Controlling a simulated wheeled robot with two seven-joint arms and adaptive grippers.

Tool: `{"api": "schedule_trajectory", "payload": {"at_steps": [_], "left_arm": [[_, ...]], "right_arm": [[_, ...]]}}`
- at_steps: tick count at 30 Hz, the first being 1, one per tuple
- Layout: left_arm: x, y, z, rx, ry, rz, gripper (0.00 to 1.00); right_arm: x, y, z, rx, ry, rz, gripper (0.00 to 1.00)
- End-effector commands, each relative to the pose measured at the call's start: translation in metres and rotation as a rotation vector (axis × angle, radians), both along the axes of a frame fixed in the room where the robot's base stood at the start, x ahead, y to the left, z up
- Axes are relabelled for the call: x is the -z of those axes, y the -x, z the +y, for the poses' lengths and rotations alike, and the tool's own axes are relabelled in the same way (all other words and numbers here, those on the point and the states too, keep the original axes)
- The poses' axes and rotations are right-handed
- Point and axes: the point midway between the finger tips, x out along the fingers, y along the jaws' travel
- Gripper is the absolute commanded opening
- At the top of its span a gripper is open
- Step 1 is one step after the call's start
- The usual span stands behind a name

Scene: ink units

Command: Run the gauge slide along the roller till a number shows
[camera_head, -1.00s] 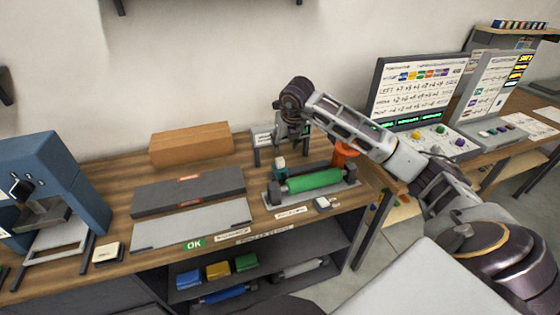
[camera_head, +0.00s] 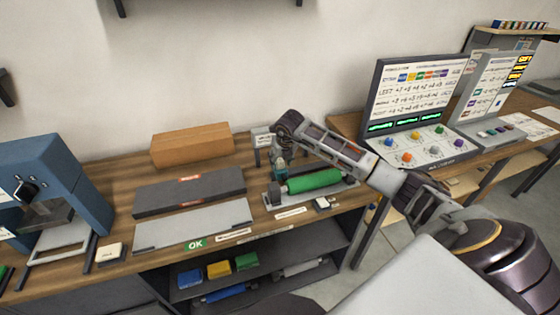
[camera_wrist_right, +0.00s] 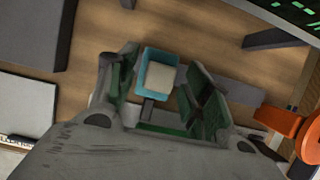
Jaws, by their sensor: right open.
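The green roller (camera_head: 316,181) lies in a grey cradle on the wooden bench. The gauge slide, a small teal block with a pale top (camera_wrist_right: 161,76), shows in the wrist view between the fingers of my right gripper (camera_wrist_right: 162,92). The fingers stand apart on either side of it, and I see a gap at each side. In the head view my right gripper (camera_head: 280,165) points down at the left end of the roller and mostly hides the slide. No number is readable on the slide. My left gripper is out of view.
A small white-topped device (camera_head: 322,203) sits in front of the roller. A dark slab (camera_head: 188,191) and a light grey plate (camera_head: 190,224) lie to the left. A brown box (camera_head: 192,146) stands behind. An orange object (camera_wrist_right: 285,125) stands close on the right.

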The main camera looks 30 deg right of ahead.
Motion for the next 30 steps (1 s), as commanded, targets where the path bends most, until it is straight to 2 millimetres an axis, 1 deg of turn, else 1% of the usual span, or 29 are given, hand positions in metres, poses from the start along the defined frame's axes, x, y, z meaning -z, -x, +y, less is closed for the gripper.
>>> {"api": "schedule_trajectory", "payload": {"at_steps": [1, 6, 16, 17, 28, 30], "left_arm": [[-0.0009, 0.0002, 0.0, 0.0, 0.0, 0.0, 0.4], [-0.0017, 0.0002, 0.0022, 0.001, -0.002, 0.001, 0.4], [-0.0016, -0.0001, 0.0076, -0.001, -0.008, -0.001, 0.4], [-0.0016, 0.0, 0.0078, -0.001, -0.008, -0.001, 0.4], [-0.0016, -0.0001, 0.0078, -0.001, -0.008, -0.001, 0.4], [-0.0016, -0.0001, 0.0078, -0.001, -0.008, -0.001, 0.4]], "right_arm": [[0.0041, -0.0013, -0.0004, 0.0, 0.0, 0.002, 0.5], [0.0119, -0.0042, -0.0012, -0.001, 0.0, 0.001, 0.5], [0.0136, -0.0048, -0.0013, -0.001, 0.0, 0.0, 0.5], [0.0136, -0.0049, -0.0013, -0.001, 0.0, 0.0, 0.47], [0.0134, -0.0048, -0.0014, -0.001, 0.001, 0.0, 0.0], [0.0134, -0.0048, -0.0014, -0.001, 0.0, 0.0, 0.0]]}}
